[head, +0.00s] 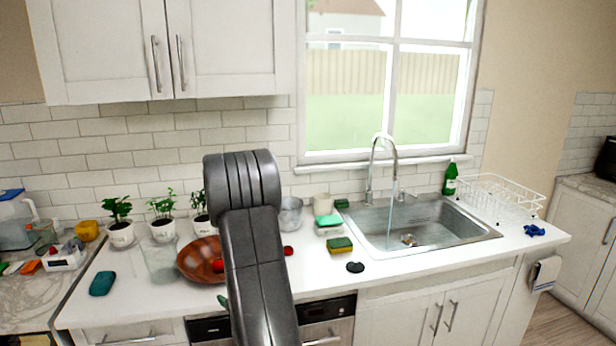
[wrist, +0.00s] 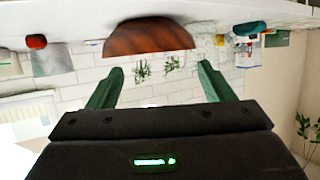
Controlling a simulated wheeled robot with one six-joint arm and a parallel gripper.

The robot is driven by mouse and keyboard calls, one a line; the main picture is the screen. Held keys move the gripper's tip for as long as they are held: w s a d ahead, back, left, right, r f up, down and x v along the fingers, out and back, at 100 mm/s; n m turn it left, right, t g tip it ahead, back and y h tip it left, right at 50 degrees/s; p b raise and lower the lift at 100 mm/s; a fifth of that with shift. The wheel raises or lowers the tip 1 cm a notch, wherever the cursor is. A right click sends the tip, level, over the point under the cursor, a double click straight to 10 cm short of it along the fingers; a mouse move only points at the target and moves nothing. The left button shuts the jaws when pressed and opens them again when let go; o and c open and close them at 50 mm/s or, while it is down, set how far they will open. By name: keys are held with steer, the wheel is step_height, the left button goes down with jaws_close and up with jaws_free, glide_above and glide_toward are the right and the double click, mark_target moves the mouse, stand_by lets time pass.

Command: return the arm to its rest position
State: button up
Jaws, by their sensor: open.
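My arm (head: 250,230) rises through the middle of the head view, folded at a rounded joint near the top, in front of the counter and backsplash. My gripper (wrist: 158,82) shows in the wrist view with its two green fingers spread wide apart and nothing between them. It is open and empty. The wrist view is upside down, with the counter along its top edge. A brown wooden bowl (wrist: 150,37) lies beyond the fingertips, apart from them. In the head view my arm hides most of the gripper and part of the bowl (head: 196,262).
The counter (head: 320,275) holds potted plants (head: 120,222), a glass container (head: 160,258), sponges (head: 340,245) and a dark round item (head: 355,267). Right are the sink (head: 425,225) with running water, a green bottle (head: 450,178) and a dish rack (head: 500,195). Upper cabinets (head: 165,50) overhang left.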

steer(key=shift+d+f, duration=0.15)
steer(key=shift+d, duration=0.25)
